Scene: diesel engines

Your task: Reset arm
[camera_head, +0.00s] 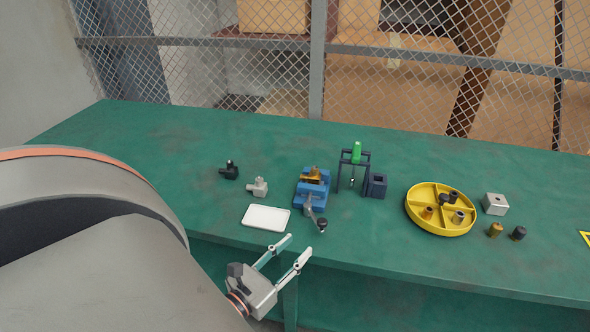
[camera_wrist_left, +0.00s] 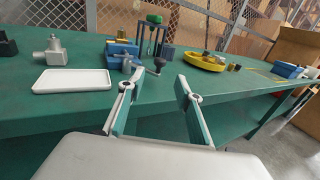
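My left gripper (camera_head: 291,252) is open and empty, in front of the table's near edge, below the white tray. Its two spread fingers also show in the left wrist view (camera_wrist_left: 155,90), with nothing between them. A large part of my left arm fills the left of the head view. My right gripper is not in view.
On the green table (camera_head: 120,130) are a white tray (camera_head: 266,218), grey fitting (camera_head: 257,187), black fitting (camera_head: 229,171), blue vise (camera_head: 312,190), green-topped press (camera_head: 356,154), divided yellow tray (camera_head: 425,227) and metal block (camera_head: 495,203). A mesh fence stands behind.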

